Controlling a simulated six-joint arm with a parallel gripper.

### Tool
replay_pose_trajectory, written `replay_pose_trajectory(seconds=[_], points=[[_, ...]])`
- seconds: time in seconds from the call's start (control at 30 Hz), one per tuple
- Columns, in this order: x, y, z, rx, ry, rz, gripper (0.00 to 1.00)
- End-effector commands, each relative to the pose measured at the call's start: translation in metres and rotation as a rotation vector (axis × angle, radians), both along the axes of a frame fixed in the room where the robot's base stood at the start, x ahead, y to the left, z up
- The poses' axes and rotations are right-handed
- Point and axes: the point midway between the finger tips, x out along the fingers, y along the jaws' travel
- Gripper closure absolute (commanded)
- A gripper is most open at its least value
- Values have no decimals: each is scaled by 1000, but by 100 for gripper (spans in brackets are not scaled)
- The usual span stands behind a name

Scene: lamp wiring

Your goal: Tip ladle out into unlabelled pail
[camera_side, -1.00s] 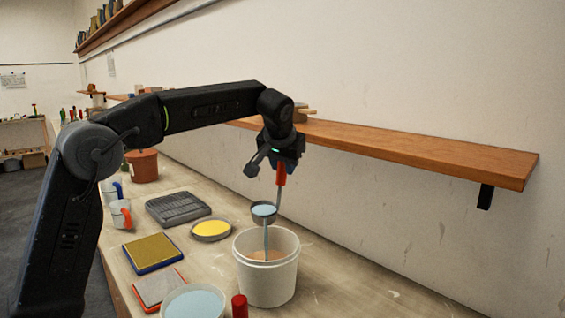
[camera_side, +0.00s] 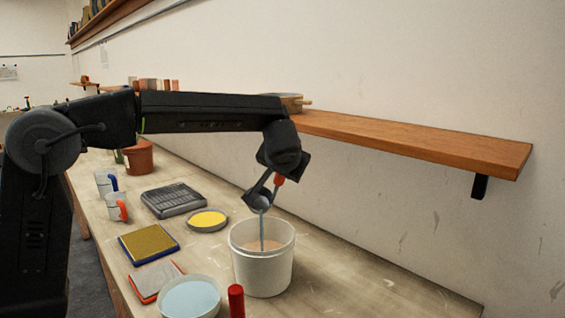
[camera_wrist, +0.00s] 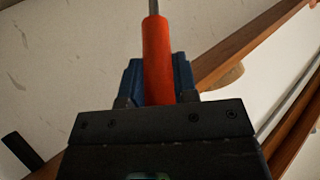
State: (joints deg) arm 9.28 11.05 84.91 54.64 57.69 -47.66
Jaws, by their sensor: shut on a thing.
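My gripper (camera_side: 281,172) is shut on the ladle's red handle (camera_side: 279,180); the wrist view shows the handle (camera_wrist: 157,55) upright between the blue fingers, the metal shaft running out of the top edge. The ladle's bowl (camera_side: 262,203) hangs tilted above the white pail, partly covered by dark wrist parts. A thin grey-blue stream (camera_side: 262,235) runs from it down into the pail. The white pail (camera_side: 263,272) stands upright on the bench with no label visible on its near side. Pale peach contents show inside it.
A bowl of light blue liquid (camera_side: 191,299) and a red cylinder (camera_side: 236,301) stand left of the pail. A yellow-filled dish (camera_side: 208,219), grey tray (camera_side: 174,200) and mugs (camera_side: 117,207) lie farther back. A wooden shelf (camera_side: 420,150) juts from the wall. Bench right of the pail is clear.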

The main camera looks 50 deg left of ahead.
Motion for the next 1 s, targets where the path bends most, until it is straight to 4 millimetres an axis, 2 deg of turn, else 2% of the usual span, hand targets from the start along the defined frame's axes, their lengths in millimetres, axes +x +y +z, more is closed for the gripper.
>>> replay_pose_trajectory(seconds=[1.0], points=[[-22,-37,-39,325,-192,-2,100]])
